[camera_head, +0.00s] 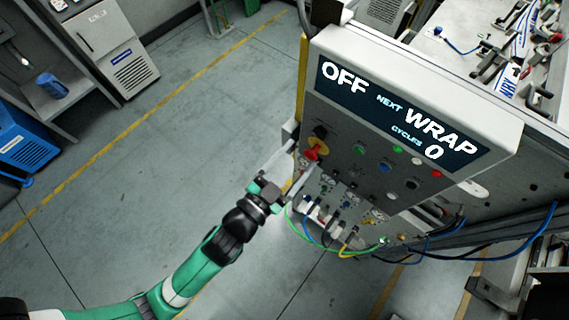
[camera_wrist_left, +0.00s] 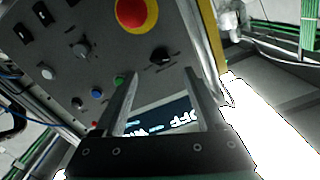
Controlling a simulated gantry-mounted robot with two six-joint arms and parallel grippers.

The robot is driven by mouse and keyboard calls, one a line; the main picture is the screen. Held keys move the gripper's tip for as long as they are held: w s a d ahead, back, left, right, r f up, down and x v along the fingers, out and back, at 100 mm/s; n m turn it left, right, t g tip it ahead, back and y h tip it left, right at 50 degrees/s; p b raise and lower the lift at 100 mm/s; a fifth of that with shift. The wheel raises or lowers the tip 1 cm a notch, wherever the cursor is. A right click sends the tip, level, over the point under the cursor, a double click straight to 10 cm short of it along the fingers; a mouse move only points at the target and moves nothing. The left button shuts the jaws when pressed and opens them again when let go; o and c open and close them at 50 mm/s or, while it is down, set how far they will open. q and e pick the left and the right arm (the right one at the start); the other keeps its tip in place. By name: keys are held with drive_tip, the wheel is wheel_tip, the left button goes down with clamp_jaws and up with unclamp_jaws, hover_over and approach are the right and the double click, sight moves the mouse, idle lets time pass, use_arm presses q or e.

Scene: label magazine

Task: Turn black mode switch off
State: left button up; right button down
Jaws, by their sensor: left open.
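The black mode switch (camera_head: 320,131) sits at the upper left of the grey control panel, above the red emergency stop with its yellow ring (camera_head: 315,151). In the left wrist view the black switch (camera_wrist_left: 162,57) shows just beyond the fingertips, between their lines, with the red stop button (camera_wrist_left: 136,12) beside it. My left gripper (camera_head: 301,168) is at the panel's left side, close to the stop button. In the wrist view its two fingers (camera_wrist_left: 162,76) are apart with nothing between them. Contact with the switch cannot be told. My right gripper is out of view.
The panel display (camera_head: 398,112) reads OFF, WRAP and CYCLES 0. Several coloured buttons (camera_head: 384,166) and another black knob (camera_head: 411,184) are to the right. A green cable (camera_head: 318,241) and others hang below. Open floor (camera_head: 190,150) lies to the left.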

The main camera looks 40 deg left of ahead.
use_arm(q)
drive_tip(key=s, duration=0.5)
drive_tip(key=shift+s+b, duration=0.15)
drive_tip(key=shift+b, duration=0.2)
drive_tip(key=shift+a, duration=0.1)
